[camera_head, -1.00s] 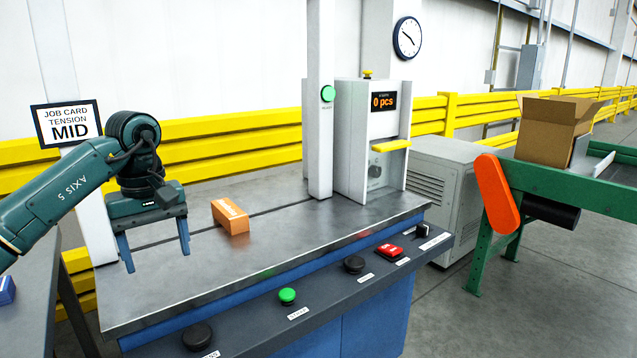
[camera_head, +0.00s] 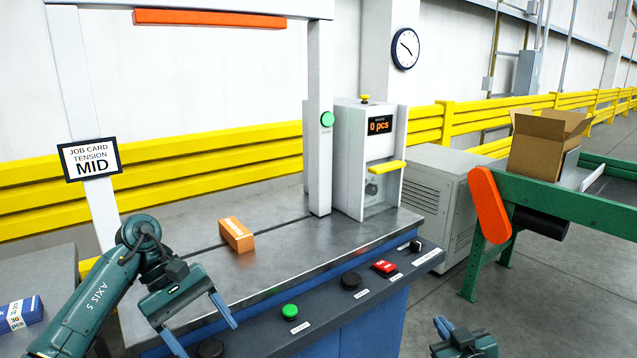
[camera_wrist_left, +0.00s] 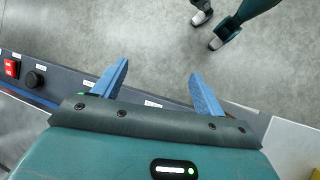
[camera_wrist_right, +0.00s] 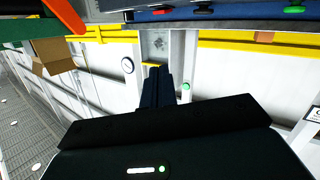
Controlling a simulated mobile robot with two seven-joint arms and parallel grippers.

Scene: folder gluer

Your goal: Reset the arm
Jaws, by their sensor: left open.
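My left gripper (camera_head: 202,328) is open and empty, in front of and lower than the orange carton in the head view. In the left wrist view its two blue fingers (camera_wrist_left: 157,90) are spread apart above the machine's front edge and the floor. My right gripper (camera_head: 446,330) shows at the bottom edge of the head view, over the floor right of the machine. In the right wrist view its dark fingers (camera_wrist_right: 158,88) are close together with nothing seen between them. An orange carton (camera_head: 237,235) lies on the machine's grey metal table (camera_head: 290,262), apart from both grippers.
The machine's front panel carries a green button (camera_head: 290,311), black knobs and a red switch (camera_head: 384,267). A white post frame stands over the table. A green conveyor (camera_head: 570,205) with an open cardboard box (camera_head: 541,148) is at right. Blue cartons (camera_head: 22,313) lie at left.

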